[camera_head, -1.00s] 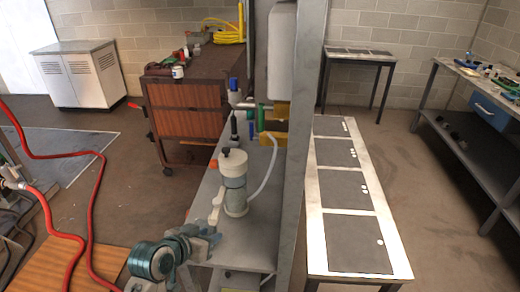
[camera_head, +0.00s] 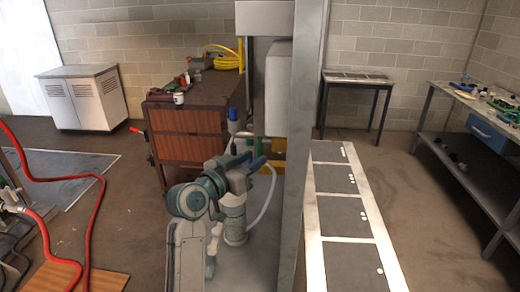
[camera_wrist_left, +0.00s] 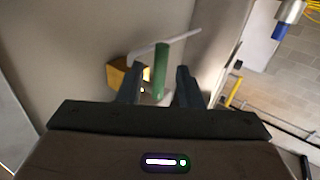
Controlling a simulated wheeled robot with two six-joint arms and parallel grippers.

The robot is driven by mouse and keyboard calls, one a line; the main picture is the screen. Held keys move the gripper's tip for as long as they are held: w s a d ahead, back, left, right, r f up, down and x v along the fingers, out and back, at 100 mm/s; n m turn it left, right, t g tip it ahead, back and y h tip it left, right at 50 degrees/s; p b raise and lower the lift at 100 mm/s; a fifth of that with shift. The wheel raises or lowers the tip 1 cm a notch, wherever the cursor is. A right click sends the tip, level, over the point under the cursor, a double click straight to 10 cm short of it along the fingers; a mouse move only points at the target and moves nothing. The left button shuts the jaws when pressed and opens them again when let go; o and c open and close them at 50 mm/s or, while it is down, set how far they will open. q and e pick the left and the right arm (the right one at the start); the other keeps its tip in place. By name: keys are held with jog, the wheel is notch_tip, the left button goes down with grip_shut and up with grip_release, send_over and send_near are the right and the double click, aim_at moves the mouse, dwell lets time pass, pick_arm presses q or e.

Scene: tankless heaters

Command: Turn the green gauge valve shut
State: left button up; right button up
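The green valve handle (camera_wrist_left: 161,72) shows in the left wrist view as an upright green bar, with a pale pipe behind its top and a yellow block (camera_wrist_left: 122,76) to its left. My left gripper (camera_wrist_left: 158,84) is open, with one dark finger on each side of the handle in the picture. I cannot tell whether either finger touches it. In the head view my left gripper (camera_head: 254,165) is in front of the pipework under the heater and hides much of it. My right gripper is not in view.
A white canister (camera_head: 235,222) with a hose stands on the grey bench, close to my left arm. A metal post (camera_head: 293,190) rises right of the gripper. A blue-capped fitting (camera_head: 234,114) is just above it. A brown cabinet (camera_head: 190,140) stands behind.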

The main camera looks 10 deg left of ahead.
aim_at(258, 156)
pick_arm(q)
jog(key=shift+p+x, duration=0.4)
jog(key=shift+x, duration=1.45)
grip_shut()
